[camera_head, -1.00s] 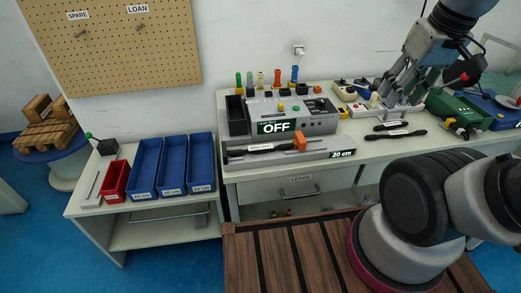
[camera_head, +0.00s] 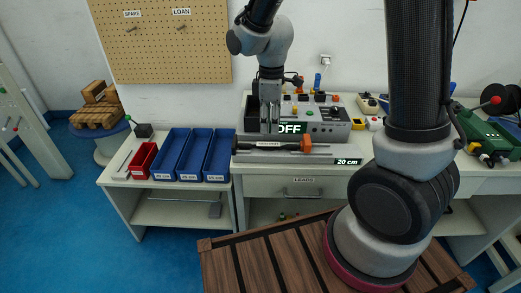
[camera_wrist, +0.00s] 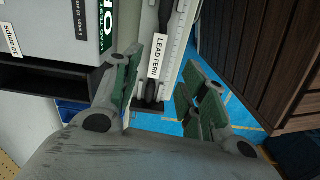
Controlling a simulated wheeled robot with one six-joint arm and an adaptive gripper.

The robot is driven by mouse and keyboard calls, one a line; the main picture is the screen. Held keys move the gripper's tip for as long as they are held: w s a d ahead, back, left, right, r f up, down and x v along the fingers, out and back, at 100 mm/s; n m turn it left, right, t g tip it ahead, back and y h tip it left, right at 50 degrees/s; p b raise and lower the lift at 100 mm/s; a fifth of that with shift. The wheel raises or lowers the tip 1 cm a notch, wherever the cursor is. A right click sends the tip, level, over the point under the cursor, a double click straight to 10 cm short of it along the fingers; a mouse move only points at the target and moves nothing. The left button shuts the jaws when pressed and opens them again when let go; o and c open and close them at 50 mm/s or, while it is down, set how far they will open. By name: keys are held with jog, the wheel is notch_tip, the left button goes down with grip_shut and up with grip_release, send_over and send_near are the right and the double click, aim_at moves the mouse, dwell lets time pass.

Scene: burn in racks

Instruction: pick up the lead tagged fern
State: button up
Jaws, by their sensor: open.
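The lead tagged fern lies along a grey measuring tray (camera_head: 325,159) in front of the tester. It is a dark lead (camera_head: 256,144) with a white tag and an orange end (camera_head: 306,144). In the wrist view its white tag (camera_wrist: 157,55) reads LEAD FERN, and its black end (camera_wrist: 150,92) shows between the fingers. My gripper (camera_head: 270,130) points down over the left part of the lead. In the wrist view my gripper (camera_wrist: 163,98) is open, with one finger on each side of the lead's line. I cannot tell its height above the lead.
The grey tester (camera_head: 330,125) reading OFF stands right behind the lead. Blue bins (camera_head: 195,155) and a red bin (camera_head: 140,160) stand on the left table. A LEADS drawer (camera_head: 302,189) is below. A green device (camera_head: 485,132) stands on the right.

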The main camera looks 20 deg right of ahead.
aim_at(268, 144)
jog(key=shift+w+a+f+n, duration=0.1)
jog(key=shift+w+a+n, duration=0.1)
jog(key=shift+n, duration=0.3)
notch_tip(268, 144, down, 8)
jog(key=shift+r, duration=0.15)
grip_shut()
